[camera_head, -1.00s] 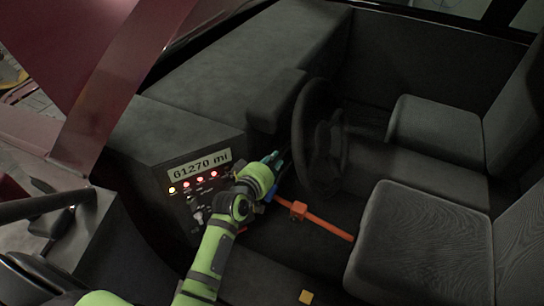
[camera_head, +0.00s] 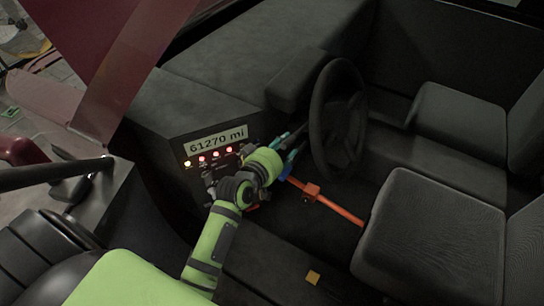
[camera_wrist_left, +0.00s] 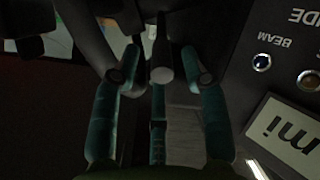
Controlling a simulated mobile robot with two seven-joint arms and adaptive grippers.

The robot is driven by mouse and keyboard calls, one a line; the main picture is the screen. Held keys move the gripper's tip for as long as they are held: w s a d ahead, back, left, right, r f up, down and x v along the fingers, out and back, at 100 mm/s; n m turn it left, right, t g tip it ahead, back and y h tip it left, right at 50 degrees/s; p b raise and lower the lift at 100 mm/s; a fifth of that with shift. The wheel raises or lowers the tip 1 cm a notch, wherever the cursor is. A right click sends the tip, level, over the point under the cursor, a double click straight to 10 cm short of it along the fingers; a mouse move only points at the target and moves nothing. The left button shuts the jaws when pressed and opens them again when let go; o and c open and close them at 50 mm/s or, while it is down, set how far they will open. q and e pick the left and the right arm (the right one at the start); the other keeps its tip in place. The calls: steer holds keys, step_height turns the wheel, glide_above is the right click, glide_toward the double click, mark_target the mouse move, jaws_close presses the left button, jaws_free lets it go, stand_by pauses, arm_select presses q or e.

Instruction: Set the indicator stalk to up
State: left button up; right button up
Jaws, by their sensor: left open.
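My left gripper (camera_head: 294,142) reaches in from the dashboard side, with its teal fingers just left of the steering wheel (camera_head: 318,128). In the left wrist view the gripper (camera_wrist_left: 161,68) is open, one finger on each side of a dark stalk (camera_wrist_left: 161,62) with a rounded end. The stalk lies between the fingertips; whether either finger touches it I cannot tell. It looks like the indicator stalk, but no label on it shows. In the head view the arm and fingers hide it. My right gripper is not in view.
The dashboard panel (camera_head: 200,137) with the mileage display and several lit lamps is left of my wrist. Seats (camera_head: 430,230) stand at the right.

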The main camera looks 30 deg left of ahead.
arm_select(q)
steer(key=v, duration=0.8)
steer(key=shift+s, duration=0.1)
steer(key=s+d+f+m+g+b, duration=0.15)
steer(key=s+f, duration=0.25)
steer(key=f, duration=0.7)
steer(key=s+d+f+m+g, duration=0.1)
steer(key=s+f+g, duration=0.25)
steer(key=f, duration=0.85)
steer(key=s+d+f+m+g, duration=0.15)
steer(key=s+f, duration=0.35)
steer(key=f, duration=0.6)
steer(key=s+a+f+m+g, duration=0.1)
steer(key=s+f+g, duration=0.1)
steer(key=s+f, duration=0.3)
steer(key=s+a+f+m+g+b, duration=0.1)
steer(key=s+f, duration=0.4)
steer(key=s, duration=0.7)
steer(key=s+a+f+m+g+y, duration=0.1)
steer(key=s+a+f+m+g, duration=0.1)
steer(key=s, duration=0.7)
step_height(320, 180, down, 4)
steer(key=shift+r+m+g, duration=0.1)
steer(key=shift+m+g, duration=0.6)
steer(key=shift+g, duration=0.35)
steer(key=shift+a, duration=0.15)
